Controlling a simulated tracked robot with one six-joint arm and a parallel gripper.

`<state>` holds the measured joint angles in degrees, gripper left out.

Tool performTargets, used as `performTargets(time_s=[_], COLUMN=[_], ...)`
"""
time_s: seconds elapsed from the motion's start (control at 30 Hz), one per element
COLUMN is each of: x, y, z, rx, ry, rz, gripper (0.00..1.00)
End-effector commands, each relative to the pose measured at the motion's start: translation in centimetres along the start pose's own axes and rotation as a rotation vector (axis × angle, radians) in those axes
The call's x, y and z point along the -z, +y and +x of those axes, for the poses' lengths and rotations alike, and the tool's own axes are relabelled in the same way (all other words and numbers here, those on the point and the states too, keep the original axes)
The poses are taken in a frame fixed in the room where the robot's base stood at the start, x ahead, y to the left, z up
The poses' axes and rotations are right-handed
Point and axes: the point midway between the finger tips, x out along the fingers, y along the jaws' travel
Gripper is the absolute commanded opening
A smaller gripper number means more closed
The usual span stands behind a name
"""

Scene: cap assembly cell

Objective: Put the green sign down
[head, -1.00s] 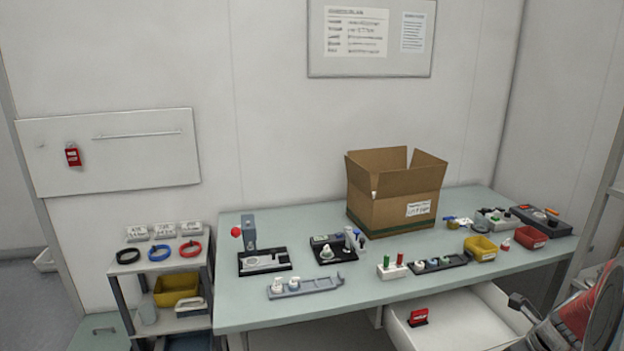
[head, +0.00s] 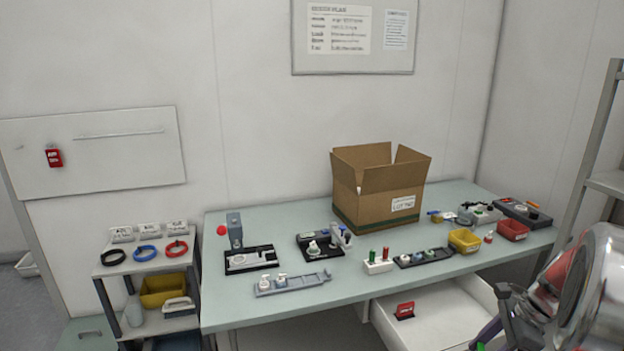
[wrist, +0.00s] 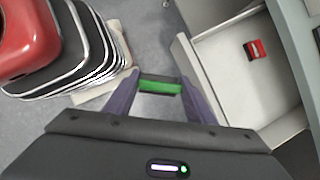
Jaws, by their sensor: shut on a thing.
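The green sign (wrist: 160,87) is between the two purple fingers of my gripper (wrist: 158,82) in the wrist view. My gripper is shut on it and holds it above the grey floor, to the left of the open drawer (wrist: 220,100). In the head view my gripper (head: 488,338) is at the lower right edge, mostly cut off, and only a trace of green shows at the bottom edge.
Another red sign (head: 54,157) hangs on a white wall panel (head: 150,170). A cardboard box (head: 375,205), fixtures and yellow and red bins stand on the bench. A low rack stands left.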

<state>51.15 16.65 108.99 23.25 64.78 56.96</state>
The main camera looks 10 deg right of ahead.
Motion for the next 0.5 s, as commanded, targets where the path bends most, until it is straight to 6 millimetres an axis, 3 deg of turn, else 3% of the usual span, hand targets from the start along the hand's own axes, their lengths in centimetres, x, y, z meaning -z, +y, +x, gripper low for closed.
performTargets(time_s=[0.5], x=[-6.8], y=[-2.6], z=[1.6], rx=[-0.356], ry=[0.000], rz=[-0.855], gripper=[0.27])
